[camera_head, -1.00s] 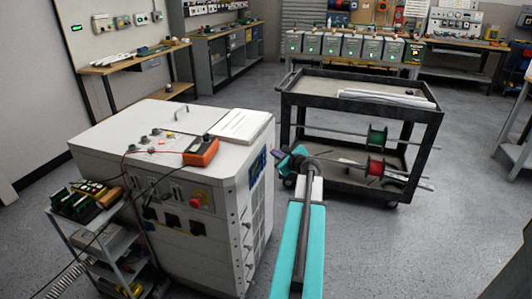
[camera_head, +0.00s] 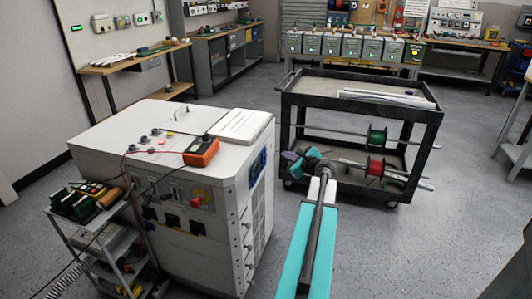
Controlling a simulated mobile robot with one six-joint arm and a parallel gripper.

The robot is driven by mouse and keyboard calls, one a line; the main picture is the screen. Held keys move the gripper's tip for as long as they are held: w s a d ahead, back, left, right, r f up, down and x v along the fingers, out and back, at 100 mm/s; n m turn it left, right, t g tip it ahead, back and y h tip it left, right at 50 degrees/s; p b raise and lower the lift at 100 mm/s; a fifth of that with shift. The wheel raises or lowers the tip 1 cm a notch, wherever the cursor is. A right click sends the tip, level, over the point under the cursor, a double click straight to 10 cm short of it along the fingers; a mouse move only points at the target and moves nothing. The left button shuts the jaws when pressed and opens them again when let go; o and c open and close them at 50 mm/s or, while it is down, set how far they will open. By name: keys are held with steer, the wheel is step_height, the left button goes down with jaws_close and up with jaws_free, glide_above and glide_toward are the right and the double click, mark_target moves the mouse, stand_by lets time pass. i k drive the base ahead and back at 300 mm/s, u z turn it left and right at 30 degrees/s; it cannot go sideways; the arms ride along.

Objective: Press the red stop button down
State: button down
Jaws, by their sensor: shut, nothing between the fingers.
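The red stop button (camera_head: 196,193) sits on a yellow backing on the front panel of the white cabinet (camera_head: 180,235), near the panel's right side and below the orange meter. My gripper (camera_head: 289,156) is at the far end of my teal arm, to the right of the cabinet and apart from the button. It shows small and dark, is shut, and holds nothing. My arm's wrist partly hides it.
An orange meter (camera_head: 201,152) with leads lies on the cabinet top beside white papers (camera_head: 239,125). A small grey shelf cart (camera_head: 92,233) stands left of the panel. A black trolley (camera_head: 350,116) with cable reels is behind my gripper. Floor is clear at right.

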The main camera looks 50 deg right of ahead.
mark_target(195, 204)
steer(key=u, duration=0.05)
steer(key=k, duration=0.95)
steer(key=z, duration=0.05)
